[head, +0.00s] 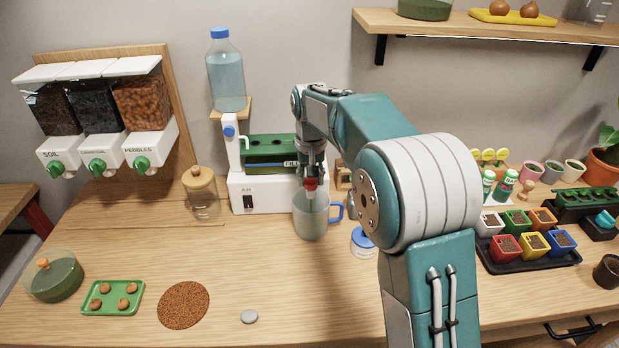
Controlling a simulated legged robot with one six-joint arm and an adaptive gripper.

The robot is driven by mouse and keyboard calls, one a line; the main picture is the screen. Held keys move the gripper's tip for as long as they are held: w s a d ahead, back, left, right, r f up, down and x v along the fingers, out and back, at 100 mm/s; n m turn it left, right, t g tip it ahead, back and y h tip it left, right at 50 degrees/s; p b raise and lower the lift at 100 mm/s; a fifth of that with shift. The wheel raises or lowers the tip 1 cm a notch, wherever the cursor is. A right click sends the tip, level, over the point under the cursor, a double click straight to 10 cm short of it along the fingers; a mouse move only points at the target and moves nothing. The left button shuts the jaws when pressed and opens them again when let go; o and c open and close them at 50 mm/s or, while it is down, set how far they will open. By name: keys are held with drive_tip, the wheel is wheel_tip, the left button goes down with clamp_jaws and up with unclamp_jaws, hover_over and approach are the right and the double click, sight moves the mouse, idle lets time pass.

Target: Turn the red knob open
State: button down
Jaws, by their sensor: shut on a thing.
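The red knob (311,184) shows as a small red piece just above the rim of a clear pitcher (311,216) with a blue handle. My gripper (312,176) points down from above with its fingertips at the knob, shut on it. My arm comes in from the right and hides part of the area behind. The white and green machine (248,196) stands behind and to the left of the pitcher. I cannot tell how far the knob is turned.
A glass jar with a wooden lid (202,193) stands left of the machine. A blue-lidded tub (362,241) sits right of the pitcher. A cork mat (184,305), a green tray (113,298) and a grey stone (249,317) lie in front. The front middle is clear.

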drive_tip(key=shift+s+f+m, duration=0.15)
drive_tip(key=shift+f+m, duration=0.1)
drive_tip(key=shift+m, duration=0.05)
drive_tip(key=shift+c, duration=1.3)
unclamp_jaws()
drive_tip(key=shift+r, duration=0.15)
wheel_tip(320, 180, up, 12)
